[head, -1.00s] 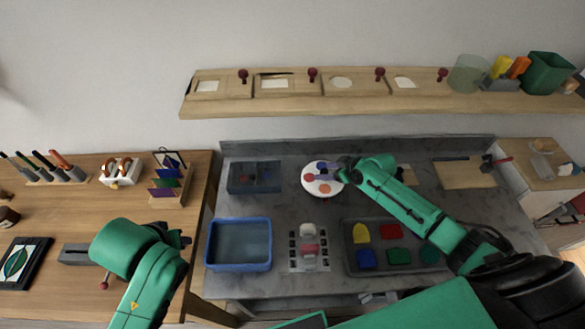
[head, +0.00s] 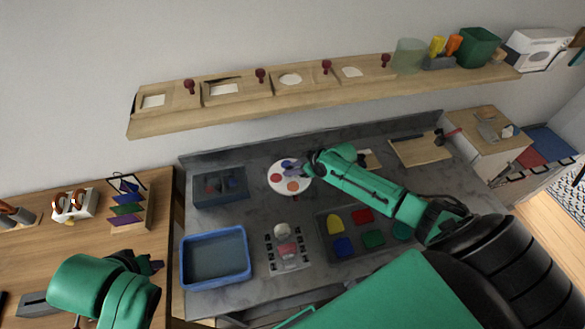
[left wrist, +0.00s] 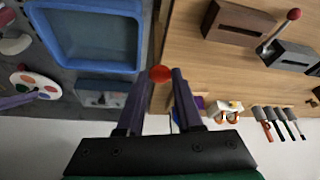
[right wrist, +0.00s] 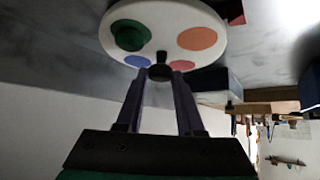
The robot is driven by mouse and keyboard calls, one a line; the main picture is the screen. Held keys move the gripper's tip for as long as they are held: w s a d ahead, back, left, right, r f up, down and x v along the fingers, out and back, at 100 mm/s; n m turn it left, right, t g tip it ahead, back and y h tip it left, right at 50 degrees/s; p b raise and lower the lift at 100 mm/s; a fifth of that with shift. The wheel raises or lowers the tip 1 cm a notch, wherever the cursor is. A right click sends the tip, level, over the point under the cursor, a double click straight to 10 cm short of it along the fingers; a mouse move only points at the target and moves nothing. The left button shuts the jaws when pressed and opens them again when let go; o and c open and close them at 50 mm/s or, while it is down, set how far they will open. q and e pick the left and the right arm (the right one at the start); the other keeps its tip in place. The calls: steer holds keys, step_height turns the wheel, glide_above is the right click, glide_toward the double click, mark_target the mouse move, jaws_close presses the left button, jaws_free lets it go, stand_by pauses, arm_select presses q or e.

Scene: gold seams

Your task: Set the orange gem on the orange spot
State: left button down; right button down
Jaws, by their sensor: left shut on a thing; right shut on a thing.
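A round white plate (right wrist: 165,18) with coloured spots lies on the grey worktop. Its orange spot (right wrist: 197,38) is bare, near a red spot (right wrist: 187,65) and a blue spot (right wrist: 137,62). A green gem (right wrist: 128,36) sits on the green part. My right gripper (right wrist: 160,74) is shut on a dark knob (right wrist: 160,71) at the plate's rim; in the head view (head: 298,165) it covers part of the plate.
A blue bin (head: 184,262) and a dark divided box (head: 219,187) stand left of the plate. A tray (head: 325,222) with coloured blocks lies front right. A wooden shelf (head: 240,112) runs along the wall. Holders and tools stand on the wooden table (head: 60,255).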

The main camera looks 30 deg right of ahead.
arm_select(q)
steer(key=shift+f, duration=0.1)
stand_by(0.6)
step_height(320, 180, down, 3)
steer(key=b, duration=0.2)
steer(key=shift+r+b, duration=0.2)
steer(key=shift+b, duration=0.2)
arm_select(e)
steer(key=shift+w+d+f+n+y, duration=0.1)
steer(key=shift+d+f+n+y, duration=0.05)
steer(key=shift+f+n+y, duration=0.2)
arm_select(q)
steer(key=shift+f+b, duration=0.3)
arm_select(e)
steer(key=shift+r+n+g, duration=0.15)
steer(key=shift+n+g, duration=0.1)
steer(key=shift+g, duration=0.05)
arm_select(q)
steer(key=shift+r, duration=0.15)
arm_select(e)
steer(key=shift+r, duration=0.25)
steer(key=c, duration=0.5)
jaws_free()
arm_select(q)
steer(key=shift+r, duration=0.1)
steer(key=shift+r+p, duration=0.25)
steer(key=shift+p, duration=0.25)
arm_select(e)
steer(key=shift+v, duration=5.95)
